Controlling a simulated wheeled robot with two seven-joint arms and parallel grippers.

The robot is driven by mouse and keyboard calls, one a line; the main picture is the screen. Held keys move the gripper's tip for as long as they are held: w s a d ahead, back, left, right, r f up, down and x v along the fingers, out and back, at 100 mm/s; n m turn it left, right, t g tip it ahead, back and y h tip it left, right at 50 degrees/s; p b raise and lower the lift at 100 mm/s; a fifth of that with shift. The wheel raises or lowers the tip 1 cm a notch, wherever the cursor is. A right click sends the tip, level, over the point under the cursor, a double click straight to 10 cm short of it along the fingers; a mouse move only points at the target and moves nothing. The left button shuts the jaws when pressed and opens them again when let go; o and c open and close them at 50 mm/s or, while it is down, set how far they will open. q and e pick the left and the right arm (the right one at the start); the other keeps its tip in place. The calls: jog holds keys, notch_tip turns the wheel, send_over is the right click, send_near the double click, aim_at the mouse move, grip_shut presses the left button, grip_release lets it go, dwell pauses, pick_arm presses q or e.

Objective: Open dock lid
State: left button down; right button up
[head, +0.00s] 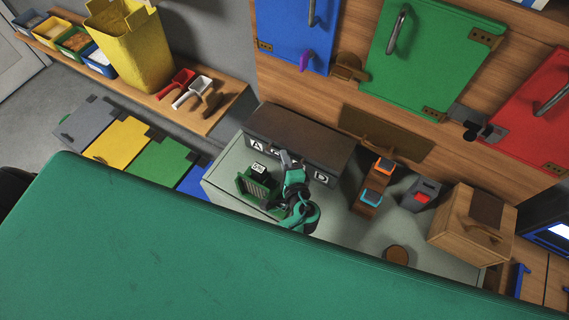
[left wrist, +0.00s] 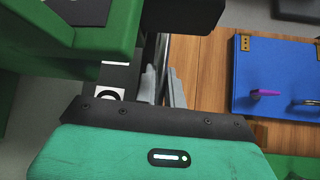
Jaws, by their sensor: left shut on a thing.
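The dock is a long dark box (head: 310,140) with white letter plates along its front, in the middle of the head view. The A and D plates show; my left gripper hides much of the front between them. My left gripper (head: 286,160) is at this front edge, right of the green rack. In the left wrist view its grey fingers (left wrist: 163,88) are shut against the dark dock, beside a letter plate (left wrist: 108,92). They appear to grip the dock lid, but the exact contact is hidden. My right gripper is not in view.
A green rack (head: 256,186) with a small labelled cube stands close left of the gripper. Right of the dock are an orange-and-blue stand (head: 374,182), a grey box with red (head: 421,196) and a wooden box (head: 473,222). Coloured doors hang on the back wall.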

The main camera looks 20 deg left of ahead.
pick_arm(q)
notch_tip(320, 180, up, 7)
jog(key=w+p, duration=0.1)
jog(key=w, duration=0.2)
jog(key=shift+d+r, duration=0.15)
jog(key=shift+d, duration=0.15)
jog(key=c, duration=1.5)
grip_release()
